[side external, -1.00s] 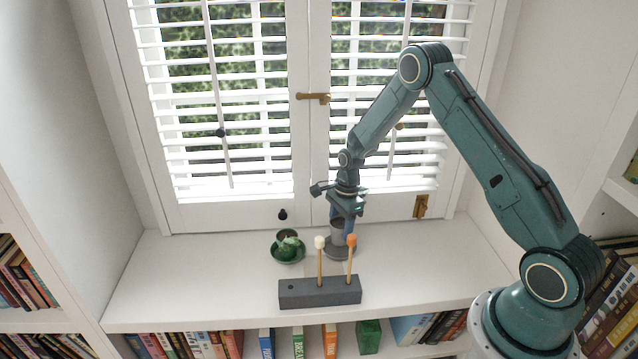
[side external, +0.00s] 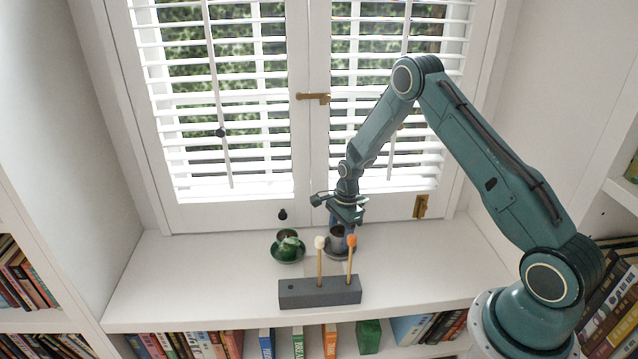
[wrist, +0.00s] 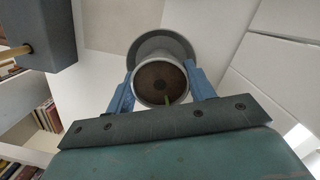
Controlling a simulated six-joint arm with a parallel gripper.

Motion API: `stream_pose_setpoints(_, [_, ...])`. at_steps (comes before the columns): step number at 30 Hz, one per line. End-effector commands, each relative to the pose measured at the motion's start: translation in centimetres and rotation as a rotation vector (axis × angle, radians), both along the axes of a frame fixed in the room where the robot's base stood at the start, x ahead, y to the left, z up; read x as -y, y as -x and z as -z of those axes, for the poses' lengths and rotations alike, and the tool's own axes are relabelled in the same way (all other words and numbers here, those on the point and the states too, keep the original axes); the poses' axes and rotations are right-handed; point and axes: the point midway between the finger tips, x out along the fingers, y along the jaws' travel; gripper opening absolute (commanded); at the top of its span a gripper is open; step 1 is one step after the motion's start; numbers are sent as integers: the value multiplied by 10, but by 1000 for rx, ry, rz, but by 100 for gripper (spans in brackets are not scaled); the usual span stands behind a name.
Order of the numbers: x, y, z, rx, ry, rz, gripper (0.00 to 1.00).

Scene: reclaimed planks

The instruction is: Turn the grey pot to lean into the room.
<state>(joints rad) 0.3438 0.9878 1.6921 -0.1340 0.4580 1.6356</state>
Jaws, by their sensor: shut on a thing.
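The grey pot (side external: 337,243) stands on a grey saucer (side external: 334,256) on the white window ledge, partly hidden by my gripper and an orange-tipped stick. In the wrist view I look down into the pot (wrist: 160,60), which holds brown soil. A small green shoot (wrist: 167,100) shows at the rim side nearest my gripper. The saucer (wrist: 160,38) shows as a wider ring beyond the pot. My gripper (wrist: 161,86) is shut on the pot, with one blue finger on each side of it. A lean of the plant is hard to judge.
A grey block (side external: 320,292) holding two upright sticks, one white-tipped and one orange-tipped, stands in front. The shuttered window is close behind. The ledge is clear at far left and right.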

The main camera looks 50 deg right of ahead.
Motion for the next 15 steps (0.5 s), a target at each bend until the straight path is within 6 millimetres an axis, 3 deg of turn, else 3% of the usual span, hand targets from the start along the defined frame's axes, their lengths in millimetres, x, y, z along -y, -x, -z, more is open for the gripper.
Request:
stream_pose_setpoints(7, [0,-1,0,1,0,0,17])
stream_pose_setpoints(8, [0,0,0,1,0,0,60])
stream_pose_setpoints(9, [0,0,0,1,0,0,67])
stream_pose_setpoints(11, [0,0,0,1,0,0,79])
stream_pose_setpoints(15, [0,0,0,1,0,0,79])
